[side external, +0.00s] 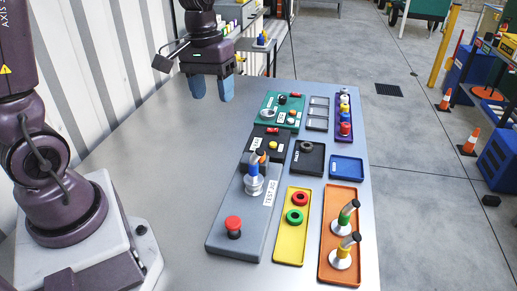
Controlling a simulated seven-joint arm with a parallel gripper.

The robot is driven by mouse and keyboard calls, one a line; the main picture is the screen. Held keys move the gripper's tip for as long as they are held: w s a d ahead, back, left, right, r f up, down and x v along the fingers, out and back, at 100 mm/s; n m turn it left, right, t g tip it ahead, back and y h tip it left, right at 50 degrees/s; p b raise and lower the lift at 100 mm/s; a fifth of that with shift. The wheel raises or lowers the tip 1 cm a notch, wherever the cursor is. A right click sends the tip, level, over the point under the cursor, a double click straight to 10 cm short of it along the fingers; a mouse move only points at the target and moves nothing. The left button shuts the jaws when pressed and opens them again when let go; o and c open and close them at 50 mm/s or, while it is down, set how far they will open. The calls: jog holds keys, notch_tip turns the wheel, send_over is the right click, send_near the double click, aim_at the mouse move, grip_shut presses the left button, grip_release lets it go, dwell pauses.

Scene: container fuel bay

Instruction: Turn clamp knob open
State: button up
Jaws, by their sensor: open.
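My gripper (212,88) hangs over the far left part of the grey table, its two blue fingers apart and nothing between them. The grey test jig (222,240) lies on the table, nearer the camera and to the right of my gripper. A red mushroom-shaped knob (233,223) stands at its near end. Farther along it stands a silver fitting (254,186) with a blue body and an orange and dark top. I cannot tell for sure which part is the clamp knob. My gripper is well apart from both.
A yellow tray (280,252) holds a red and a green ring. An orange tray (329,268) holds two upright nozzle-like parts. A green panel (270,102), a black tray (311,170) and a blue tray (347,168) lie farther back. The table's left side is clear.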

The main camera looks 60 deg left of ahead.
jog(key=w+a+f+n+h, duration=0.3)
jog(key=w+a+f+n, duration=0.1)
jog(key=w+f+n, duration=0.55)
jog(key=shift+n, duration=0.85)
jog(key=x, duration=0.7)
jog(key=d+x, duration=0.1)
jog(key=x, duration=0.2)
jog(key=shift+w, duration=0.3)
jog(key=c, duration=0.9)
